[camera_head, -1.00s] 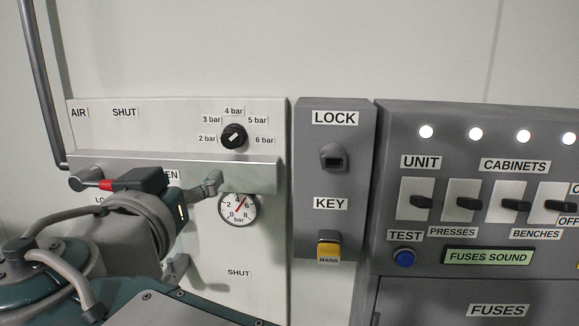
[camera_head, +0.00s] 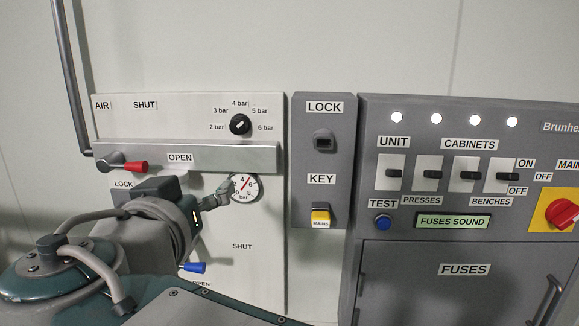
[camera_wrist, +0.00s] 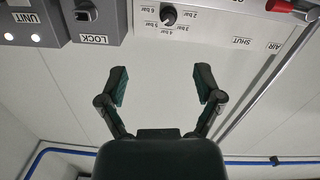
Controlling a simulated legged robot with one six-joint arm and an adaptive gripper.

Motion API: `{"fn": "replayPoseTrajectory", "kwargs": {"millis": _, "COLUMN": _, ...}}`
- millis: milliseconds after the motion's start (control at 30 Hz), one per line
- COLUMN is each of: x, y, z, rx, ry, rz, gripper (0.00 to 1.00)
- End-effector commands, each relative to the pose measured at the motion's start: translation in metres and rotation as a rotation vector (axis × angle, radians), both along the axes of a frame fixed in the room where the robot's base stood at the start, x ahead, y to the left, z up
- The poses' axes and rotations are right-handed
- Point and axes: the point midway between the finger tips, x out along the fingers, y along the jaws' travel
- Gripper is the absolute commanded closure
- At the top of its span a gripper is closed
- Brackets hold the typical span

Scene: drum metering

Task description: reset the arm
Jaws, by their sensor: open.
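My gripper shows in the wrist view (camera_wrist: 161,88) with its two fingers wide apart and nothing between them. Beyond the fingers is bare wall, with the panels upside down along the top of that view. In the head view my arm is folded at the lower left, and one finger of my gripper (camera_head: 216,197) reaches toward the pressure gauge (camera_head: 244,187), partly covering its left edge. I cannot tell whether it touches the gauge.
The air panel holds a red-handled lever (camera_head: 135,167), a pressure knob (camera_head: 240,124) and a blue-handled lever (camera_head: 194,267). To the right are the lock box (camera_head: 322,143), with a yellow key (camera_head: 320,217), and the fuse cabinet (camera_head: 455,300), with several switches and a red rotary switch (camera_head: 561,213).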

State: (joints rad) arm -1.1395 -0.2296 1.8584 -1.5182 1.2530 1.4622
Motion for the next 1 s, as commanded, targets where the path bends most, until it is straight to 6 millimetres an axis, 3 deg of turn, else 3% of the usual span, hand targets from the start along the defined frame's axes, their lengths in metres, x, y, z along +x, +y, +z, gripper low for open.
{"fn": "replayPoseTrajectory", "kwargs": {"millis": 367, "x": 0.02, "y": -0.07, "z": -0.05, "rx": -0.101, "ry": 0.231, "rz": -0.098, "gripper": 0.16}}
{"fn": "replayPoseTrajectory", "kwargs": {"millis": 567, "x": 0.02, "y": -0.131, "z": -0.096, "rx": -0.149, "ry": 0.447, "rz": -0.152, "gripper": 0.16}}
{"fn": "replayPoseTrajectory", "kwargs": {"millis": 800, "x": -0.011, "y": -0.21, "z": -0.169, "rx": -0.125, "ry": 0.77, "rz": -0.158, "gripper": 0.16}}
{"fn": "replayPoseTrajectory", "kwargs": {"millis": 1000, "x": -0.049, "y": -0.248, "z": -0.22, "rx": -0.017, "ry": 0.948, "rz": -0.099, "gripper": 0.16}}
